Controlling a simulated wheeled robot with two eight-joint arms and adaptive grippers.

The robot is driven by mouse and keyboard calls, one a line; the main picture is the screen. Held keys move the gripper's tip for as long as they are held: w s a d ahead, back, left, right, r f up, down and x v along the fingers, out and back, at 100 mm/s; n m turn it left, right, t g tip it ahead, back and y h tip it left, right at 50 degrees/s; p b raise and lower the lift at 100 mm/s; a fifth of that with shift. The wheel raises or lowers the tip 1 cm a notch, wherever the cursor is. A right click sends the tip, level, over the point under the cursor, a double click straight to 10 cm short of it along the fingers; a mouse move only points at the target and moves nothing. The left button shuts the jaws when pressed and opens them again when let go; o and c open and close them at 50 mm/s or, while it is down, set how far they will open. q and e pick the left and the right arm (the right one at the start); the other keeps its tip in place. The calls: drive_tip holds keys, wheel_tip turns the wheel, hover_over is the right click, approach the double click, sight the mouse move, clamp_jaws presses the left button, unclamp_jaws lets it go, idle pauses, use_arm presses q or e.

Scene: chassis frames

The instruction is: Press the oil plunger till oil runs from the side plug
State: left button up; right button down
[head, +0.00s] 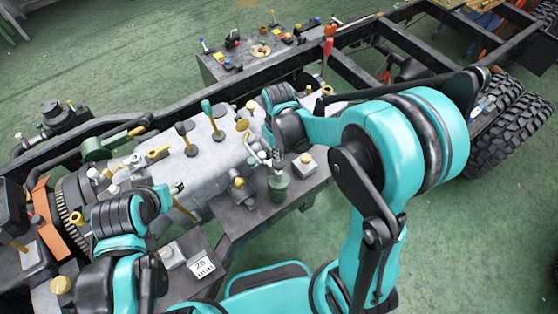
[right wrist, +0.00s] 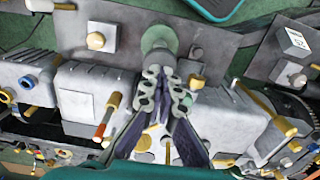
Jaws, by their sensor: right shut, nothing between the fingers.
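A green round oil can (head: 279,185), which looks like the body of the oil plunger, stands on the dark bench plate in front of the grey gearbox housing (head: 215,150). It also shows in the right wrist view (right wrist: 158,37). My right gripper (head: 278,163) is shut and empty, pointing down just above the can's top; its fingers (right wrist: 160,72) overlap the can's near edge in the wrist view. Contact cannot be told. A brass-coloured fitting (head: 238,182) sits on the housing's near side; I cannot tell if it is the side plug. No running oil is visible. My left gripper (head: 178,187) is near the housing's left part, its jaws unclear.
A yellow-knobbed block (head: 306,162) stands right of the can. Several levers and knobs rise from the housing. Chassis rails (head: 400,50) and tyres (head: 510,125) are at the right. Green floor (head: 500,230) is open at the lower right.

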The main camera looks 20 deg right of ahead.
drive_tip(key=shift+f, duration=0.15)
drive_tip(key=shift+f+b, duration=1.95)
drive_tip(key=shift+f, duration=0.1)
drive_tip(key=shift+r, duration=0.25)
drive_tip(key=shift+r+p, duration=2.95)
drive_tip(key=shift+r, duration=0.75)
